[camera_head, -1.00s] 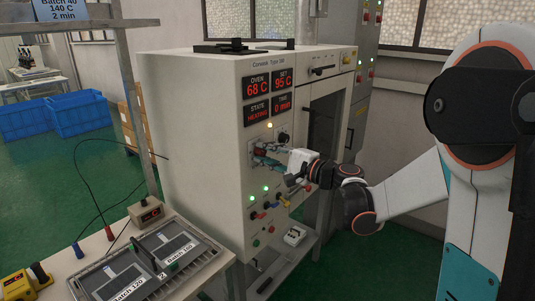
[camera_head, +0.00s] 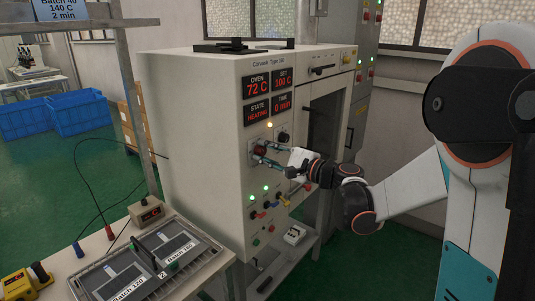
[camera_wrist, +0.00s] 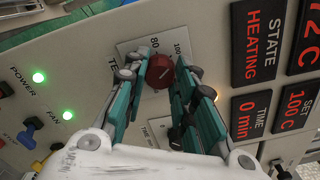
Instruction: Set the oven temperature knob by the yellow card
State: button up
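The red temperature knob (camera_wrist: 160,72) is on the oven's pale front panel (camera_head: 225,120), with a scale plate behind it showing 80 and 100. My gripper (camera_head: 260,153) reaches the panel from the right. In the wrist view its teal fingers are on both sides of the knob and appear closed on it. The head view hides most of the knob behind the fingers. The set display (camera_head: 283,83) reads 100 C and the oven display (camera_head: 256,86) 72 C. State is HEATING, time 0 min.
Below the knob are green lamps and coloured switches (camera_head: 268,206). A second dark knob (camera_head: 284,138) is up and right of my fingers. A grey tray (camera_head: 205,265) with batch items stands on a bench at the lower left. Blue crates (camera_head: 80,112) stand farther back.

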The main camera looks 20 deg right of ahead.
jog(key=o, duration=0.4)
jog(key=shift+o, duration=0.2)
jog(key=v, duration=1.2)
